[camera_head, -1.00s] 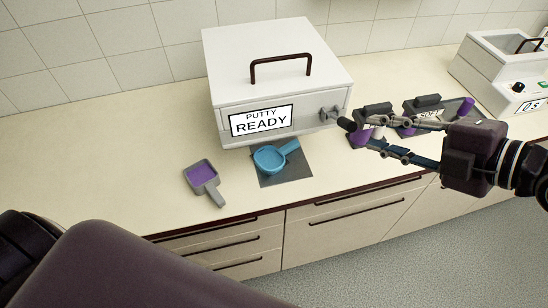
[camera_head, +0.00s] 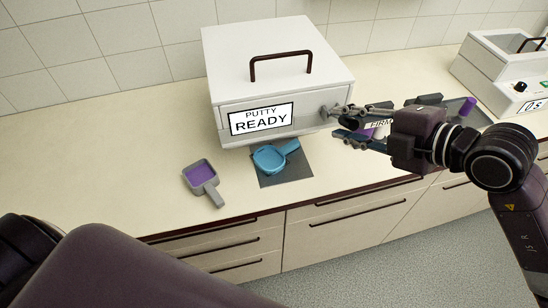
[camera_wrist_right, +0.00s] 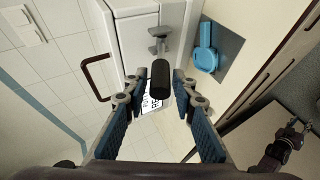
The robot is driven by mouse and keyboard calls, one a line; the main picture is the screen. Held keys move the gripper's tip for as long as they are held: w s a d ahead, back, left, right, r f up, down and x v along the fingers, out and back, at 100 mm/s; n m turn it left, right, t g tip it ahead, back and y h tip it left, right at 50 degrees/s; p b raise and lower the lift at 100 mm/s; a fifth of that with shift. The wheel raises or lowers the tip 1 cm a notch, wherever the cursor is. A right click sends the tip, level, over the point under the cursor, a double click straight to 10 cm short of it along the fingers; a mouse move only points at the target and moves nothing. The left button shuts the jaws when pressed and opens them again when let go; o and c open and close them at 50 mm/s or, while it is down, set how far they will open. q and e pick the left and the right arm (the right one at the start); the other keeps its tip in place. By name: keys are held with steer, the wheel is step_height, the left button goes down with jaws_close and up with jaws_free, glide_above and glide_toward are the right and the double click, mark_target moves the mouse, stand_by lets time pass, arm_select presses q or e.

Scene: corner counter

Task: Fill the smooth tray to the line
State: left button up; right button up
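A white putty box (camera_head: 277,80) reading "PUTTY READY" stands at the back of the counter. A black lever handle (camera_wrist_right: 159,78) sticks out from a grey mount on its side. My right gripper (camera_head: 338,122) is at the box's right side. In the right wrist view its fingers (camera_wrist_right: 160,84) are open, one on either side of the handle; I cannot tell whether they touch it. A blue round tray (camera_head: 268,160) with a handle sits on a dark mat below the box front. A grey square tray (camera_head: 200,176) holding purple putty lies to its left.
Behind my right gripper is a label reading "FIRM", partly hidden, with purple items (camera_head: 467,107) nearby. A white machine (camera_head: 500,75) with a small display stands at the far right. The counter left of the grey tray is clear; drawers run below its front edge.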

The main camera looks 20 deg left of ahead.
steer(key=s+d+f+b, duration=0.2)
steer(key=s+f+b, duration=0.1)
steer(key=f+b, duration=0.2)
steer(key=shift+s+d+f, duration=0.15)
steer(key=shift+f, duration=0.85)
stand_by(2.8)
steer(key=shift+r, duration=0.2)
stand_by(2.8)
